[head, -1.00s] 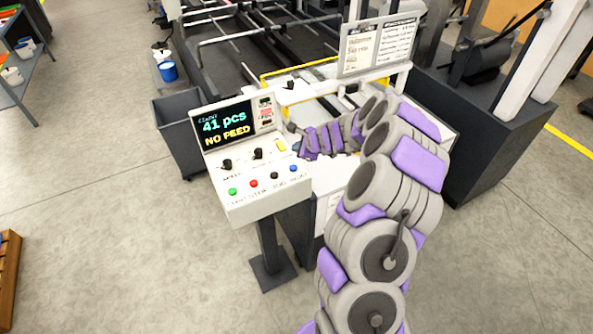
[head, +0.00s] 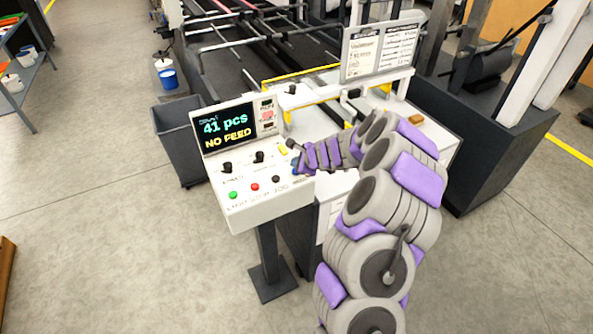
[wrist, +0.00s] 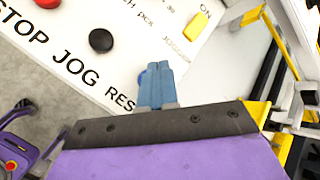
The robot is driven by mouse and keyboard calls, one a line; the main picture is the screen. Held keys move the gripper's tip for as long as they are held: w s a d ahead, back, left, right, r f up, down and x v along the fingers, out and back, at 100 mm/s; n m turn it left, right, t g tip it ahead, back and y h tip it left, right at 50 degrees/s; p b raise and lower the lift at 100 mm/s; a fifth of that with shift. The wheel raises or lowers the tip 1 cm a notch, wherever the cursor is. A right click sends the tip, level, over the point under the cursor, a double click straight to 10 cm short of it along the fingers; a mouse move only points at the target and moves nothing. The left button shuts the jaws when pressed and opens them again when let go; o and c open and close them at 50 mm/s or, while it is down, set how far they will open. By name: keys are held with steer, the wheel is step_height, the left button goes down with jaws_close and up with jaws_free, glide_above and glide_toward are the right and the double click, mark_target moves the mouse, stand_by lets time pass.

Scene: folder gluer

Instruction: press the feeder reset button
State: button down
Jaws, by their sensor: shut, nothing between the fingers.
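The white control panel (head: 262,211) stands on a post left of my arm in the head view. Its screen (head: 225,127) reads 41 pcs, NO FEED.
The black jog button (wrist: 101,40), red stop button (wrist: 75,5) and a yellow switch (wrist: 197,27) are near my fingers. A green button (head: 233,195) is farther left. A grey bin (head: 178,140) stands behind the panel. Floor in front is clear.

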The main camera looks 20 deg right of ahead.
steer(key=shift+a, duration=0.3)
steer(key=shift+d, duration=0.15)
steer(key=shift+d, duration=0.5)
steer(key=shift+a, duration=0.5)
steer(key=shift+d, duration=0.35)
steer(key=shift+f, duration=0.1)
